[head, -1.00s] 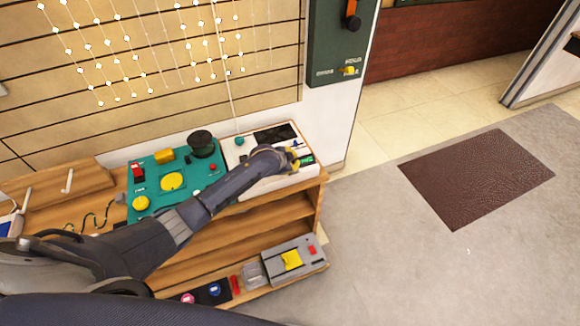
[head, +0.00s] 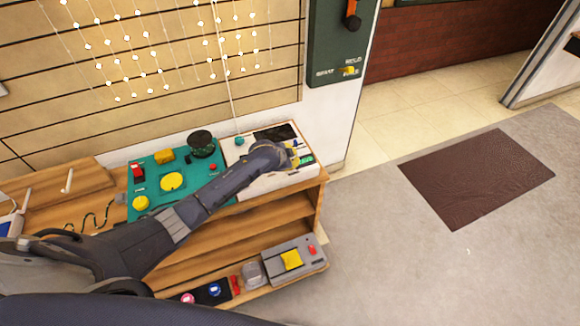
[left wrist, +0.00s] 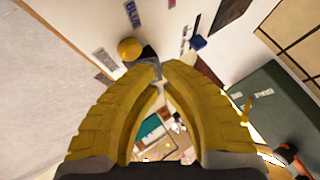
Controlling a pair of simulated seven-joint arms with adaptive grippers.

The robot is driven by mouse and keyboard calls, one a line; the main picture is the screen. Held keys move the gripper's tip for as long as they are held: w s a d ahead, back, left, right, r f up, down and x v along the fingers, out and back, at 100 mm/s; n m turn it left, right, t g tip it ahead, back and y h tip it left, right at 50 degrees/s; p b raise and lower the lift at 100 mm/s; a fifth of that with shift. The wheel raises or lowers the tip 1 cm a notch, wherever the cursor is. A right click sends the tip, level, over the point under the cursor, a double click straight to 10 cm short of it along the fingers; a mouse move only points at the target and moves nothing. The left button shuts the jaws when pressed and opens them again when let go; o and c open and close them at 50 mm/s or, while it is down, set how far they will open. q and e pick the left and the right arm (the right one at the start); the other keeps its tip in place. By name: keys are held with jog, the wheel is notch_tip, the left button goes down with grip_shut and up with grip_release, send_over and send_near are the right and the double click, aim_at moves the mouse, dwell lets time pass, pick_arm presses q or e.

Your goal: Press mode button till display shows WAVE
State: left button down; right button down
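The white control box (head: 236,152) stands at the right end of the wooden shelf unit. Its dark display panel (head: 275,133) shows no text I can read in the head view. My left gripper (head: 296,158) is over the right part of the box and hides some controls. In the left wrist view its yellow fingers (left wrist: 160,74) come together at the tips, with no held object visible. A round yellow knob (left wrist: 130,48) and a blue knob (left wrist: 198,42) lie just beyond the tips. I cannot tell which control is the mode button. My right gripper is not in view.
A teal panel (head: 151,178) with yellow knobs and a black cylinder (head: 202,144) is left of the box. String lights (head: 160,50) hang on the wall behind. A green wall panel (head: 335,40) is at the right. A grey device (head: 293,260) sits on the lower shelf.

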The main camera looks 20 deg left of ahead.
pick_arm(q)
jog(key=shift+r, duration=2.5)
